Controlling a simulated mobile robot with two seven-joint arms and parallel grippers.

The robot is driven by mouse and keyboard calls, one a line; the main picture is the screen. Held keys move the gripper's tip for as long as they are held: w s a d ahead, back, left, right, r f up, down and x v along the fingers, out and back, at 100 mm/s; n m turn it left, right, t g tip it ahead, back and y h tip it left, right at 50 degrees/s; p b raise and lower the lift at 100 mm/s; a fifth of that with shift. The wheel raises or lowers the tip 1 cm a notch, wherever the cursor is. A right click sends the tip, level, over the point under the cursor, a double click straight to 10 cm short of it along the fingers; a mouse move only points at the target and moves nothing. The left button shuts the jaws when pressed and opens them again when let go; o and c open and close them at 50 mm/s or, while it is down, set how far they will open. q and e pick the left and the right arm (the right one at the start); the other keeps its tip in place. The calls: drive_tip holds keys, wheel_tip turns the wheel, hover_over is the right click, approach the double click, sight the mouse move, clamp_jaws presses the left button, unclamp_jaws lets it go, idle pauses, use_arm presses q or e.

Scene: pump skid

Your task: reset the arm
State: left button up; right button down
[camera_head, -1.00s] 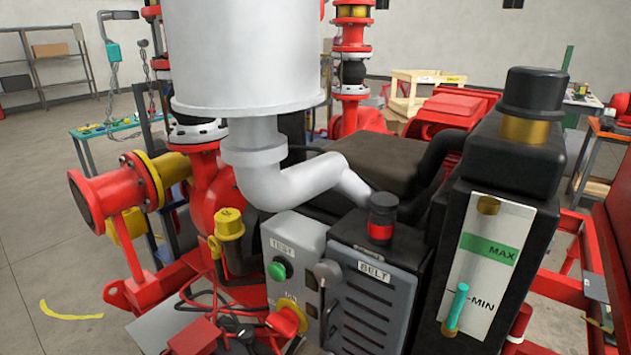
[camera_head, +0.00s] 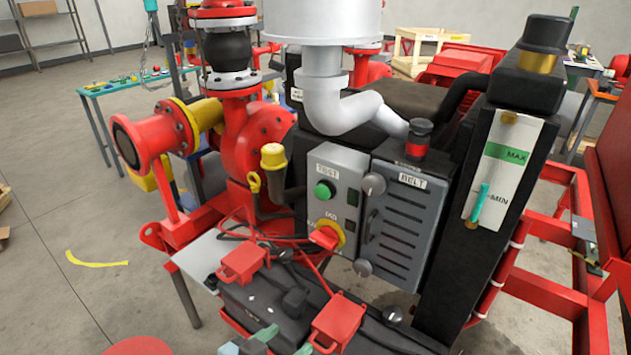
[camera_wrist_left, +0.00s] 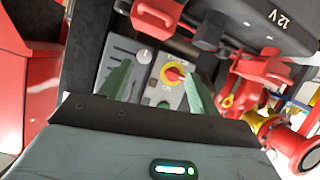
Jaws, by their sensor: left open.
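My left gripper (camera_head: 285,341) is at the bottom edge of the head view, with its green fingertips in front of the black battery (camera_head: 268,301). In the left wrist view, its two green fingers (camera_wrist_left: 158,78) are spread apart with nothing between their tips. Beyond them is the grey control panel (camera_wrist_left: 165,88) with its red and yellow rotary switch (camera_wrist_left: 173,74), apart from the fingers. The same switch (camera_head: 326,237) shows in the head view below a green button (camera_head: 323,190). Most of the left arm is out of frame. My right gripper is in neither view.
Red terminal covers (camera_head: 243,262) and red cables sit on and behind the battery. A grey belt cover (camera_head: 404,225) and a black tank with a level gauge (camera_head: 500,170) stand to the right. A red flanged pipe (camera_head: 150,140) juts left. Floor at the left is open.

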use_arm(q)
drive_tip(key=s+a+f+n+y, duration=0.1)
drive_tip(key=s+a+f+y, duration=0.2)
drive_tip(key=s+a+f, duration=0.4)
drive_tip(key=s+a+f+n+g+y, duration=0.1)
drive_tip(key=s+a+f+n+y, duration=0.1)
drive_tip(key=s+a+f, duration=0.5)
wheel_tip(320, 180, down, 6)
drive_tip(key=shift+s+a+f+y, duration=0.2)
drive_tip(key=shift+s+y, duration=0.4)
drive_tip(key=shift+s, duration=0.35)
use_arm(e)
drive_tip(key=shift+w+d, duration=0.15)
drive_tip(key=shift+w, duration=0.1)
